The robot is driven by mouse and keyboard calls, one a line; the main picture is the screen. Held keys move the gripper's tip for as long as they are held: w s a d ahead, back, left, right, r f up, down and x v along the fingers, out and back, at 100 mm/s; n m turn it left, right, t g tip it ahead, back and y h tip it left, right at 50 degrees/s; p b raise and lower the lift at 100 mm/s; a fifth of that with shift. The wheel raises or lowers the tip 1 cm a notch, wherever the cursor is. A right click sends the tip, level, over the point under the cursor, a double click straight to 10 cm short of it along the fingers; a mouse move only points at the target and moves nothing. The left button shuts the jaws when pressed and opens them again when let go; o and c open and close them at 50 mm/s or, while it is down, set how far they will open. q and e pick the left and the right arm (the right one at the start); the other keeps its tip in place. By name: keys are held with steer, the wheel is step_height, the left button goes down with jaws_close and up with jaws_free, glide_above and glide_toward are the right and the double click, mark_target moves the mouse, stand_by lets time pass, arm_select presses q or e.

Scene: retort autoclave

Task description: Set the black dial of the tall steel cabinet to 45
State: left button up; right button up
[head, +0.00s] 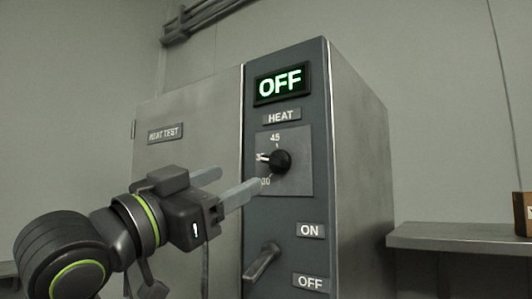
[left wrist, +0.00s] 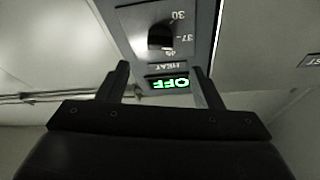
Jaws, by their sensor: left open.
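The tall steel cabinet (head: 190,110) has a dark front panel with a round black dial (head: 280,161) on a grey plate under a HEAT label. The numbers 30, 37 and 45 run around the dial; the 37 is partly covered in the head view. A pale mark at the dial's left side appears to point near 37. The dial also shows upside down in the left wrist view (left wrist: 161,37). My left gripper (head: 238,178) is open and empty, its fingers in front of the panel, left of and below the dial, apparently not touching it. My right gripper is not in view.
A green-lit display (head: 281,84) above the dial reads OFF. A metal lever (head: 262,262) sits low on the panel beside ON and OFF labels. A grey shelf (head: 450,237) with a brown box (head: 523,213) stands at the right. Pipes run along the wall above.

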mark_target(270, 162)
arm_select(q)
steer(key=p+x, duration=0.3)
steer(key=x, duration=0.4)
steer(key=shift+w+d+r, duration=0.2)
steer(key=shift+d+r, duration=0.05)
steer(key=shift+d, duration=0.05)
steer(key=shift+w+d+r+p, duration=0.15)
steer(key=shift+w+d+p, duration=0.2)
steer(key=shift+w, duration=0.15)
steer(key=shift+c, duration=0.3)
steer(key=c, duration=0.9)
steer(key=shift+c, duration=0.2)
